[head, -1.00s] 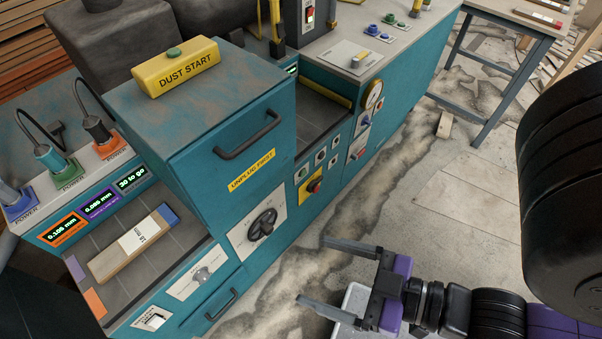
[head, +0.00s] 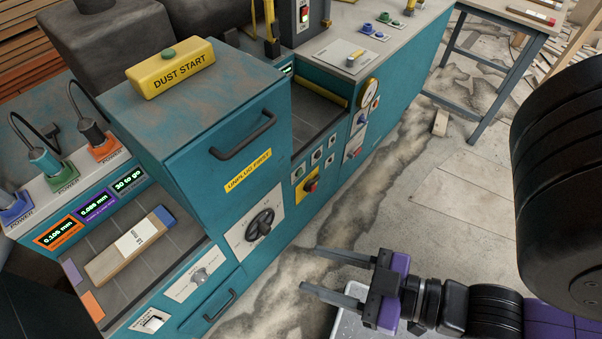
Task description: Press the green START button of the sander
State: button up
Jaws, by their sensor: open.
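The teal sander (head: 325,205) fills the left and middle of the head view. A yellow box marked DUST START (head: 170,70) with a green button (head: 168,54) on top sits on its teal cabinet. Green knobs (head: 393,21) show on a small plate farther back. A yellow plate with a red knob (head: 311,185) is on the sander's front. No button legibly marked only START can be made out. My gripper (head: 311,270) is at the lower middle, in front of the sander and apart from it. Its two grey fingers are parted and empty, pointing left.
A black rotary handle (head: 259,225) and a bar handle (head: 243,137) stick out of the front. A wooden block (head: 125,250) lies in the left bay, below several power plugs. A grey-blue table (head: 494,62) stands at the back right. Stained floor (head: 455,185) lies open between.

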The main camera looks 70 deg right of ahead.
grip_shut()
dwell(1.4)
